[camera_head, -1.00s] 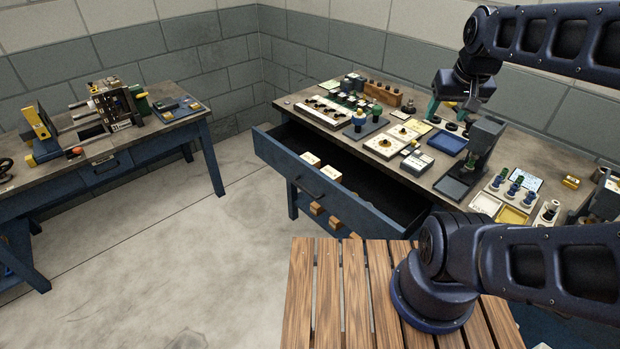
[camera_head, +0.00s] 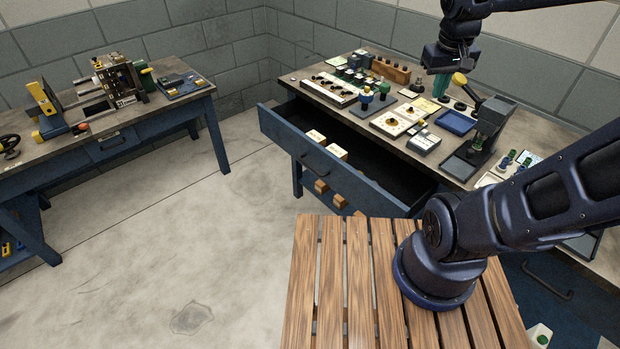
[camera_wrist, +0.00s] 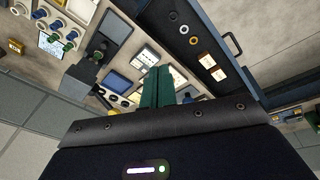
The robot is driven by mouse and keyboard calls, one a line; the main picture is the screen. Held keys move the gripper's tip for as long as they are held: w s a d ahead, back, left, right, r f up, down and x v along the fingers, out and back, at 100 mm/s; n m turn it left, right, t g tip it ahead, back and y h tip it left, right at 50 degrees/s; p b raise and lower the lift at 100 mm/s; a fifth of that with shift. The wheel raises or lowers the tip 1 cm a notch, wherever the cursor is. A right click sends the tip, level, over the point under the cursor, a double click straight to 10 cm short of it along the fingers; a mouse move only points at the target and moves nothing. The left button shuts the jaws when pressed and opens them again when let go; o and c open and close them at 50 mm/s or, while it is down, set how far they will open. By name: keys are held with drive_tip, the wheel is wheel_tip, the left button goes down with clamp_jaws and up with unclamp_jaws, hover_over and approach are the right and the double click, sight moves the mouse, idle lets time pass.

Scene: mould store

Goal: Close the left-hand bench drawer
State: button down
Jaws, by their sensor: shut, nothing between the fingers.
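The left-hand bench drawer (camera_head: 318,160) is pulled well out of the bench (camera_head: 432,150). Its blue front has a dark handle (camera_head: 314,162), and pale-topped blocks (camera_head: 337,151) sit inside. The drawer front also shows at the upper right of the wrist view (camera_wrist: 214,22), with rings and pale-topped blocks in its dark interior. My gripper (camera_head: 440,88) has green fingers and points down above the bench top, behind the drawer and apart from it. Its fingers (camera_wrist: 156,88) are together and empty in the wrist view. My arm hides part of the bench's right side.
A second bench (camera_head: 100,145) stands at the left. The floor (camera_head: 170,235) between is clear.

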drive_tip(key=w+a+f+n+g+h, duration=0.1)
drive_tip(key=w+a+f+n+h, duration=0.45)
drive_tip(key=a+f, duration=0.5)
drive_tip(key=w+a+f+n+g+h, duration=0.1)
drive_tip(key=w+a+f+n+h, duration=0.5)
drive_tip(key=a+f, duration=0.45)
drive_tip(key=s+a+f+n+t+h, duration=0.1)
drive_tip(key=s+a+f+n+t, duration=0.3)
drive_tip(key=a+f, duration=0.4)
drive_tip(key=s+a+f+n+t, duration=0.2)
drive_tip(key=a+f+n+t, duration=0.35)
drive_tip(key=f, duration=0.45)
drive_tip(key=s+a+f+n+t+h, duration=0.1)
drive_tip(key=s+a+f+n+t, duration=0.35)
drive_tip(key=a+f, duration=0.35)
drive_tip(key=f+x, duration=0.1)
drive_tip(key=x, duration=1.4)
drive_tip(key=shift+m+t, duration=0.3)
drive_tip(key=shift+m, duration=0.05)
drive_tip(key=shift+w+d+r, duration=0.1)
drive_tip(key=shift+w, duration=0.05)
